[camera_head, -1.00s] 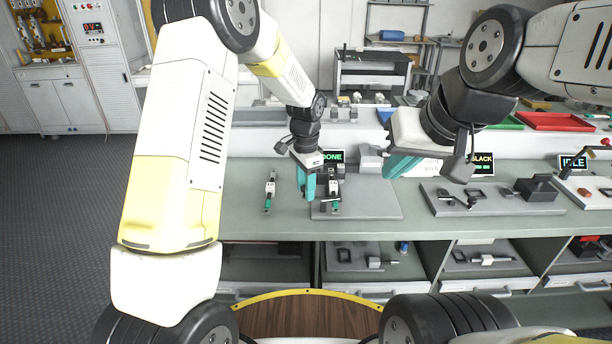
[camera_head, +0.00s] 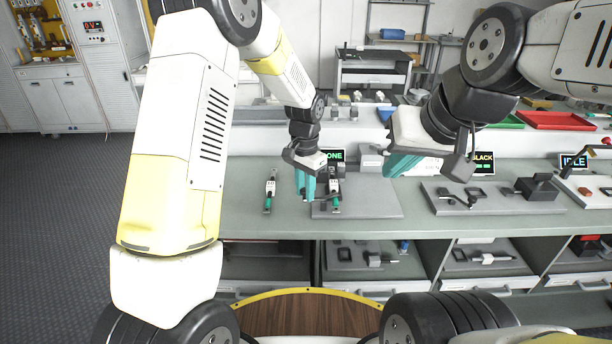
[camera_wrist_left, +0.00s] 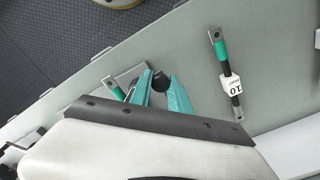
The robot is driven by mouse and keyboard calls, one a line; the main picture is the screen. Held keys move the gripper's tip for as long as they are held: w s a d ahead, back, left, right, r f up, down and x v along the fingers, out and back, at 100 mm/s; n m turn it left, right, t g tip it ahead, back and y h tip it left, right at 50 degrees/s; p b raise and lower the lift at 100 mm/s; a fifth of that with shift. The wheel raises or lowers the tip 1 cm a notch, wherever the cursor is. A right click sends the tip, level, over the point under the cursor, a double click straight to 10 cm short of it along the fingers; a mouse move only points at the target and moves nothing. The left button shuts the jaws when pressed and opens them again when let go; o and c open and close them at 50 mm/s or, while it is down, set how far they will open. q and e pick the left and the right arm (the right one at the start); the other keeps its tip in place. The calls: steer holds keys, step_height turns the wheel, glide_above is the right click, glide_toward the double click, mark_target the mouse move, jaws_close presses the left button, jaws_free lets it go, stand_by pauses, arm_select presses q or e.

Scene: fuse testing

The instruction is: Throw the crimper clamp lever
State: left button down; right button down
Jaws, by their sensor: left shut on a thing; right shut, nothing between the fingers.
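The crimper stands on a grey base plate (camera_head: 372,200) on the bench, largely hidden by my left gripper (camera_head: 305,194). A fuse with a green band (camera_head: 335,196) lies at the crimper; its green end also shows in the left wrist view (camera_wrist_left: 113,90). My left gripper's teal fingers point down at the plate's left side. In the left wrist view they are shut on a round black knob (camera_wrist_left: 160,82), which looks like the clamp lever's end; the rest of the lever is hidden. My right gripper (camera_head: 396,166) is shut and empty above the bench.
A second green-banded fuse (camera_head: 269,190) lies on the bench left of the plate; its label reads 10 in the left wrist view (camera_wrist_left: 232,86). A green-lettered display (camera_head: 334,156) stands behind the crimper. Another fixture plate (camera_head: 500,206) is to the right. The bench's front strip is clear.

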arm_select(q)
steer(key=n, duration=0.1)
steer(key=s+n, duration=0.1)
steer(key=n, duration=0.1)
steer(key=shift+s+d+n, duration=0.25)
steer(key=shift+s+n, duration=0.1)
steer(key=shift+n, duration=0.05)
steer(key=n, duration=0.1)
steer(key=s+n, duration=0.1)
steer(key=shift+d+n, duration=0.3)
steer(key=n, duration=0.1)
steer(key=s+d+n, duration=0.1)
steer(key=n, duration=0.1)
steer(key=shift+s+d+n, duration=0.2)
steer(key=shift+d+n, duration=0.05)
steer(key=shift+n, duration=0.4)
steer(key=shift+s+d+n, duration=0.15)
steer(key=shift+d+n, duration=0.05)
steer(key=shift+n, duration=0.45)
steer(key=c, duration=1.2)
jaws_free()
steer(key=shift+c, duration=0.2)
step_height(320, 180, up, 8)
